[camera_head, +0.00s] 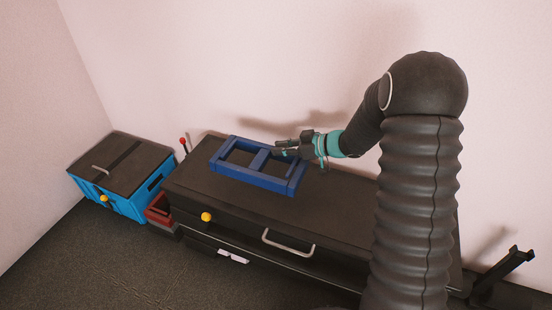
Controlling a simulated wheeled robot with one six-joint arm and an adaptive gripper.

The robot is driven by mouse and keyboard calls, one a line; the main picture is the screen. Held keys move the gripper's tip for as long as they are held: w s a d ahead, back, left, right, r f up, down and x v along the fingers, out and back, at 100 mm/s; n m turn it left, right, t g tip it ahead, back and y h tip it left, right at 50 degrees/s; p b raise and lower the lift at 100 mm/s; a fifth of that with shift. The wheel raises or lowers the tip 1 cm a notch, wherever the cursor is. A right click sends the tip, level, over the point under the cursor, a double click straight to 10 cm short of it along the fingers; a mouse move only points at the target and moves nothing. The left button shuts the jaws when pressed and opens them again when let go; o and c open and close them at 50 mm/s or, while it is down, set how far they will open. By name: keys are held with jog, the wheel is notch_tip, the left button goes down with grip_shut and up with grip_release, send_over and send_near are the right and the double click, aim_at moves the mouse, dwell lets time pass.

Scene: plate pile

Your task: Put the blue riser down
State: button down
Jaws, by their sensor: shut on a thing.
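The blue riser (231,174) is a rectangular open frame with a bar across its middle. It is at the left part of the dark cabinet top (330,208), lying about level. I cannot tell whether it touches the top or hangs just above it. My gripper (284,148) reaches in from the right and is shut on the riser near its far right side. The fingertips are small and partly hard to make out against the dark top.
A blue crate (125,205) with a dark lid stands at the left, with a red bin (158,210) between it and the cabinet. The cabinet has a metal handle (288,245) and a yellow knob (206,217). The top right of the riser is bare. A pale wall is close behind.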

jog(key=shift+w+a+f, duration=0.4)
jog(key=shift+w+f, duration=0.1)
jog(key=shift+f, duration=0.55)
jog(key=shift+w+a+f, duration=0.35)
jog(key=shift+w+f, duration=0.15)
jog(key=shift+f, duration=0.5)
jog(key=shift+w+a+f, duration=0.4)
jog(key=shift+w+f, duration=0.1)
jog(key=shift+f, duration=0.55)
jog(key=shift+s+f+b, duration=0.1)
jog(key=shift+f+b, duration=0.3)
jog(key=shift+f, duration=0.2)
jog(key=c, duration=1)
grip_release()
jog(key=shift+f, duration=0.2)
jog(key=shift+r, duration=0.5)
jog(key=v, duration=1.2)
jog(key=shift+r+p, duration=0.35)
jog(key=shift+p, duration=0.1)
